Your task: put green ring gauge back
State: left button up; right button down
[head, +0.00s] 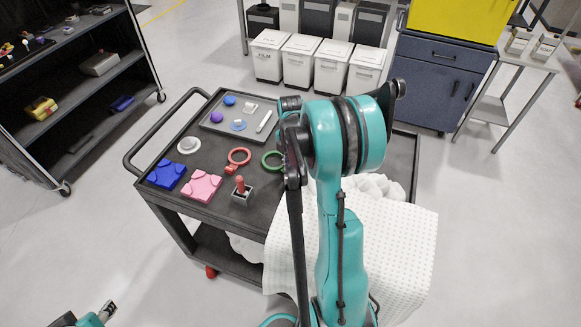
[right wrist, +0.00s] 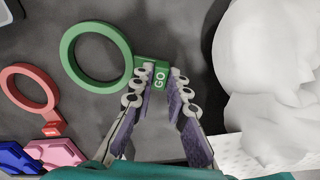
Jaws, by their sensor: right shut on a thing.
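The green ring gauge (head: 264,160) is over the dark cart top, right of the red ring gauge (head: 230,157). In the right wrist view the green ring (right wrist: 67,50) extends up and left from its small block handle marked GO. My right gripper (right wrist: 165,90) is shut on that handle, with one finger on each side. I cannot tell whether the ring touches the cart top. In the head view my right arm hides most of the right gripper. My left gripper (head: 108,310) shows only in part at the lower left, away from the cart.
On the cart (head: 135,163) are a grey tray (head: 222,130) of small parts, a white disc (head: 188,145), blue (head: 166,174) and pink (head: 202,186) blocks, and a small box (head: 243,195) holding a red-topped piece. Crumpled white cloth (right wrist: 265,80) lies right of the gripper.

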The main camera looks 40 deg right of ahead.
jog(key=c, duration=1.8)
grip_release()
jog(key=shift+f, duration=0.2)
jog(key=shift+r, duration=0.3)
notch_tip(320, 180, up, 11)
jog(key=p, duration=0.4)
jog(key=s+a+r+m+t+h, duration=0.1)
jog(key=a+r+m, duration=0.25)
jog(key=a, duration=0.35)
jog(key=s+a+r+m+t, duration=0.2)
jog(key=a+r+m, duration=0.15)
jog(key=a, duration=0.25)
jog(key=s+a+m+t, duration=0.1)
jog(key=s+a+m, duration=0.1)
jog(key=a+m, duration=0.2)
jog(key=s+a+f+m+t, duration=0.1)
jog(key=s+a+m, duration=0.2)
jog(key=a+m, duration=0.1)
jog(key=s+a+m+t+y, duration=0.1)
jog(key=s+a+m+t, duration=0.1)
jog(key=a+m, duration=0.2)
jog(key=shift+s+a+f, duration=0.1)
jog(key=shift+s+a, duration=0.1)
jog(key=shift+a, duration=0.25)
jog(key=shift+s+a+f, duration=0.1)
jog(key=shift+s+a, duration=0.05)
jog(key=shift+a, duration=0.25)
